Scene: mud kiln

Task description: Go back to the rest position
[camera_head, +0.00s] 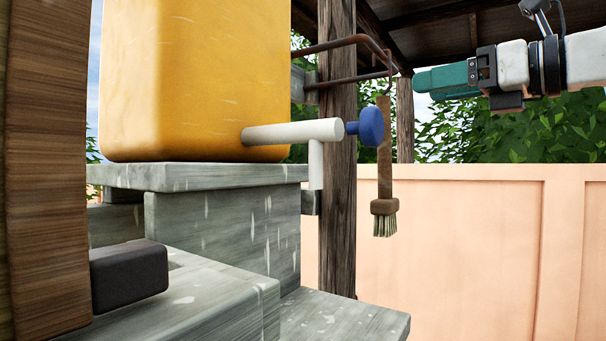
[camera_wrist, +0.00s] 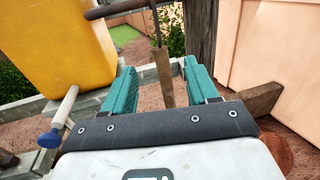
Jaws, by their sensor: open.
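My gripper (camera_head: 420,82) is at the upper right of the head view, pointing left with teal fingers. In the wrist view its fingers (camera_wrist: 159,68) stand apart with nothing held between them. A wooden-handled brush (camera_head: 384,160) hangs bristles down from a metal hook, left of my fingertips in the head view. In the wrist view the brush handle (camera_wrist: 164,78) shows in the gap between the fingers, apart from both.
A metal hook bar (camera_head: 340,42) juts from a wooden post (camera_head: 336,200). A yellow container (camera_head: 195,75) with a white spigot (camera_head: 290,132) and blue knob (camera_head: 371,126) stands on a grey stand (camera_head: 220,178). A pink wall (camera_head: 470,250) runs behind; the space before it looks clear.

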